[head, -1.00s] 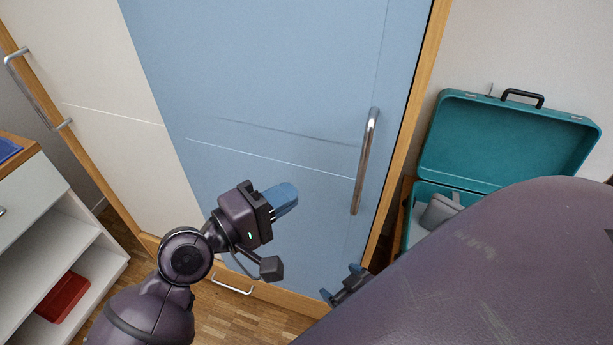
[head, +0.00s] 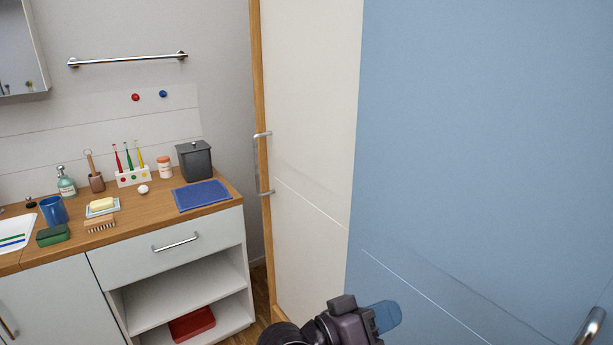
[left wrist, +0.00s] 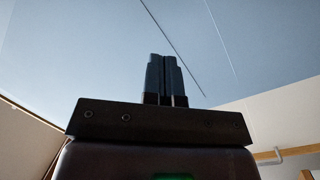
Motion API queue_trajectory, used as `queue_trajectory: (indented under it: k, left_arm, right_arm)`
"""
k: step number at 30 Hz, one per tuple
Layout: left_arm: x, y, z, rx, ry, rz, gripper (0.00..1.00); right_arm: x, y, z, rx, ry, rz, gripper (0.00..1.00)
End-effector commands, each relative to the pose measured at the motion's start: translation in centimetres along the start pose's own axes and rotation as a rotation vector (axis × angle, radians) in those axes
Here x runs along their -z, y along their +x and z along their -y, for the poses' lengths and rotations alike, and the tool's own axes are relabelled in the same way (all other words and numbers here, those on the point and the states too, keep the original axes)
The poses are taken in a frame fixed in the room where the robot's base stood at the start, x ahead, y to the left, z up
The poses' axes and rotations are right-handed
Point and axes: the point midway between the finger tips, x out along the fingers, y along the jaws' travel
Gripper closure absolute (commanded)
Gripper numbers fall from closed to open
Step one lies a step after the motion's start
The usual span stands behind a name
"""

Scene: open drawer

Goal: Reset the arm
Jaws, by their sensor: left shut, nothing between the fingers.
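My left gripper (head: 385,316) shows at the bottom of the head view, in front of the wardrobe's blue door (head: 470,150). Its blue fingers are together and hold nothing. In the left wrist view the fingers (left wrist: 166,78) stand side by side, closed, with the pale blue door surface beyond them. I cannot tell how far the fingertips are from the door. My right gripper is outside both current views.
A white cabinet with a closed drawer (head: 180,252) and open shelves stands at left. A red box (head: 192,324) lies on its lower shelf. The wooden top carries a blue cloth (head: 202,196), a grey bin (head: 195,160) and several toiletries. Door handles (head: 590,330) protrude from the wardrobe.

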Motion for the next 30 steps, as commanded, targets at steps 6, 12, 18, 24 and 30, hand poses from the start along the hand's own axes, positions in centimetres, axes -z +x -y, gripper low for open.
queue_trajectory:
  k: [6, 12, 18, 24, 30]
  left_arm:
    - [2.0, -7.1, 9.0, 0.33, 0.332, -0.182, 1.0]
    - [-0.1, -16.2, 16.1, 0.656, 0.515, -0.191, 1.0]
    - [-5.0, -26.1, 20.7, 0.935, 0.585, -0.107, 1.0]
    - [-11.8, -35.7, 22.4, 1.146, 0.531, 0.009, 1.0]
    - [-18.0, -41.6, 21.6, 1.244, 0.43, 0.098, 1.0]
  right_arm:
    - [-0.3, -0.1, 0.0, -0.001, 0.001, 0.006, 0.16]
    - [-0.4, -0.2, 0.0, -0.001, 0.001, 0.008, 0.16]
    - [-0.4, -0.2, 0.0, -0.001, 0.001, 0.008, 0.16]
    - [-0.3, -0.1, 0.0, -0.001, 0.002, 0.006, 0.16]
    - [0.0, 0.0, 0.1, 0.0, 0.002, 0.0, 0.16]
